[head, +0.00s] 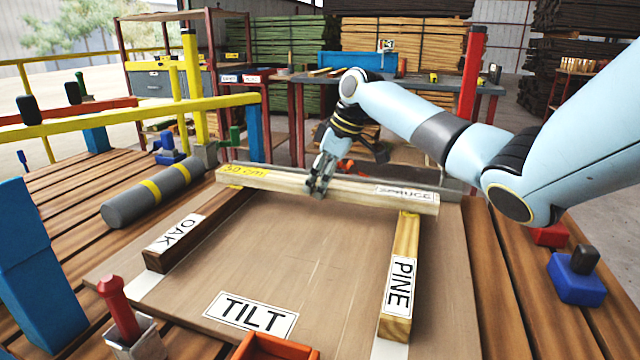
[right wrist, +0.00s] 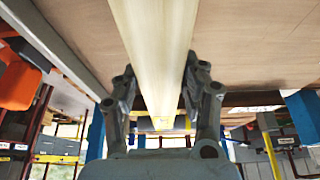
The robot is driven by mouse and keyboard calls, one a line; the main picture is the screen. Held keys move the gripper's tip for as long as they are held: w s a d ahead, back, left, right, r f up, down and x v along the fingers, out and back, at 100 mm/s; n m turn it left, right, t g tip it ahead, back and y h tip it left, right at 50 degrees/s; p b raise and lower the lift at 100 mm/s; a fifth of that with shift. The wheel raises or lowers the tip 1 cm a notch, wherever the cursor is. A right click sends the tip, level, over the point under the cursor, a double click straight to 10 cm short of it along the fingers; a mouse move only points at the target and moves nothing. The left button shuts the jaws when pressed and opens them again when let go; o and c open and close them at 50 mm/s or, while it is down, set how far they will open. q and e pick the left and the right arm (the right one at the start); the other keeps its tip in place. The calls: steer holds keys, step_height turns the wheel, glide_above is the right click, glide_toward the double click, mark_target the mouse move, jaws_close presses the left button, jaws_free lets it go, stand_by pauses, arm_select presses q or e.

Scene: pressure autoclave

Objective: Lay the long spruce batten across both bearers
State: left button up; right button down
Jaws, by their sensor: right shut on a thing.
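The long pale spruce batten (head: 275,183) carries a yellow "50 cm" mark at its left end and a "SPRUCE" label at its right. My right gripper (head: 317,187) is shut on it near the middle; in the right wrist view the batten (right wrist: 158,50) runs between the two fingers (right wrist: 160,100). The batten spans the far ends of the dark oak bearer (head: 205,222) at left and the lighter pine bearer (head: 405,245) at right. I cannot tell whether it touches them or hangs just above. My left gripper is not in view.
The bearers lie on a brown board (head: 300,255) with a "TILT" label (head: 250,313). A grey cylinder with yellow bands (head: 153,193) lies left. A red-handled tool (head: 119,310) and an orange tray (head: 275,348) are at the front. The board between the bearers is clear.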

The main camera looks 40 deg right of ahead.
steer(key=c, duration=0.7)
jaws_free()
steer(key=p+v, duration=0.3)
steer(key=v, duration=0.9)
steer(key=shift+r, duration=0.1)
